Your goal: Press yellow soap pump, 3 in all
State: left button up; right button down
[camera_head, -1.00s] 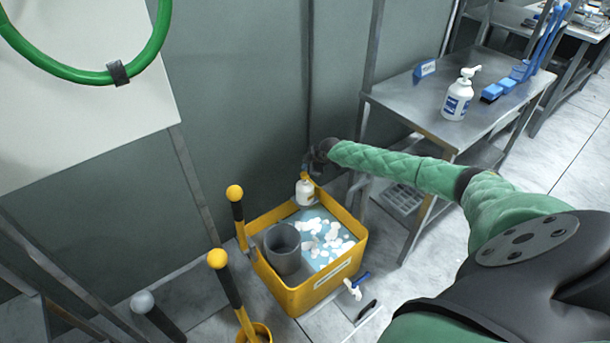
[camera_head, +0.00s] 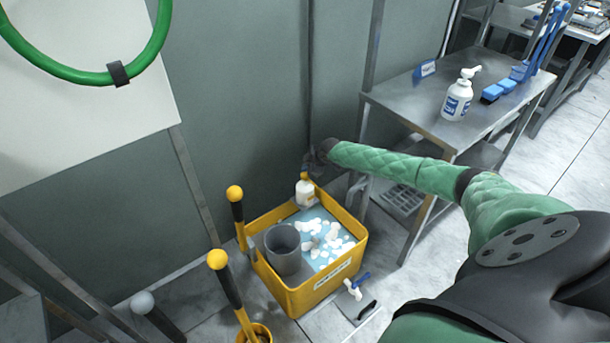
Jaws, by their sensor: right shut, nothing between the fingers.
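A small white bottle with a yellow pump top (camera_head: 305,190) stands at the back corner of a yellow tub (camera_head: 300,298). My right gripper (camera_head: 309,170) is over the bottle's yellow top, shut and with nothing between its fingers. It is small and dark here, and I cannot tell whether it touches the pump or how far the pump is down. My right arm, in a green sleeve, reaches in from the lower right. My left gripper is not in view.
The tub holds a grey cup (camera_head: 283,252) and blue liquid with white foam (camera_head: 320,238). Yellow-knobbed handles (camera_head: 218,260) stand at the tub's left. A metal table (camera_head: 415,105) at the right bears a white pump bottle (camera_head: 458,95) and blue brushes. A wall is close behind.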

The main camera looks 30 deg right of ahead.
jog(key=shift+f, duration=0.1)
dwell(0.7)
jog(key=shift+f+b, duration=0.3)
jog(key=shift+f, duration=0.05)
jog(key=shift+f+b, duration=0.65)
jog(key=shift+f, duration=0.25)
dwell(1.3)
jog(key=shift+r, duration=0.15)
jog(key=shift+r+p, duration=0.85)
jog(key=shift+r, duration=0.3)
jog(key=shift+r, duration=0.1)
jog(key=shift+r+p, duration=1.55)
jog(key=shift+r, duration=0.85)
dwell(0.7)
